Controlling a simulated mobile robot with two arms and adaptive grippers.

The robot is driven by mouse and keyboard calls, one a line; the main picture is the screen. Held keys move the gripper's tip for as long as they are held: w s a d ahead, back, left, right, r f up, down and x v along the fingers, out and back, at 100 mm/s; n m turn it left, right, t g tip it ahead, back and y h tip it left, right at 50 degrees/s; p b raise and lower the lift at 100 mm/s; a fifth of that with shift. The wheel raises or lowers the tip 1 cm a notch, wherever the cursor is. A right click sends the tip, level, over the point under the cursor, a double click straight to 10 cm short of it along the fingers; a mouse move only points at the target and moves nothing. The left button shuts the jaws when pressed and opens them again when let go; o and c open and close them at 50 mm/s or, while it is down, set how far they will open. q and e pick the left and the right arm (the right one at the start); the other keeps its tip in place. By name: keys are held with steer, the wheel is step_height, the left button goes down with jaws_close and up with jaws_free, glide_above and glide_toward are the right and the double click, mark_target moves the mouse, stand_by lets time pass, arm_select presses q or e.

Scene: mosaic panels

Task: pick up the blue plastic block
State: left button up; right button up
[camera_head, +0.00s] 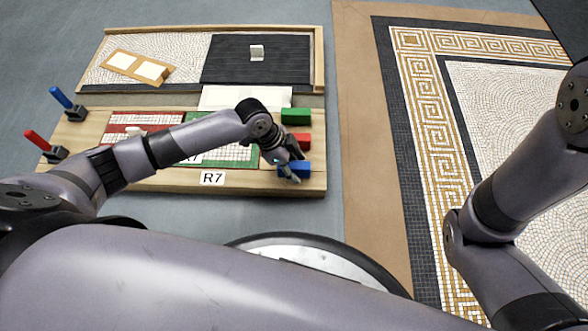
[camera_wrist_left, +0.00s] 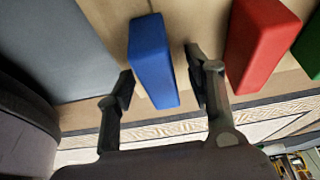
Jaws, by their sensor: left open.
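The blue plastic block (camera_head: 302,170) lies at the right front corner of the wooden board, in front of a red block. My left gripper (camera_head: 287,170) is at this block, reaching in from the left and hiding part of it. In the left wrist view the open fingers (camera_wrist_left: 158,72) stand one on each side of the blue block (camera_wrist_left: 151,55). Small gaps seem to show between the block and the fingers. My right arm shows at the right of the head view, but its gripper is out of frame.
A red block (camera_head: 297,141) and a green block (camera_head: 295,115) stand in a row behind the blue one; the red one (camera_wrist_left: 258,45) is close to one finger. The wooden board (camera_head: 140,183) also carries mosaic panels and two upright tools. A bordered mosaic floor panel (camera_head: 415,120) lies right.

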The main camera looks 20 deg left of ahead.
arm_select(q)
jaws_close()
stand_by(0.5)
steer(key=shift+r, duration=0.15)
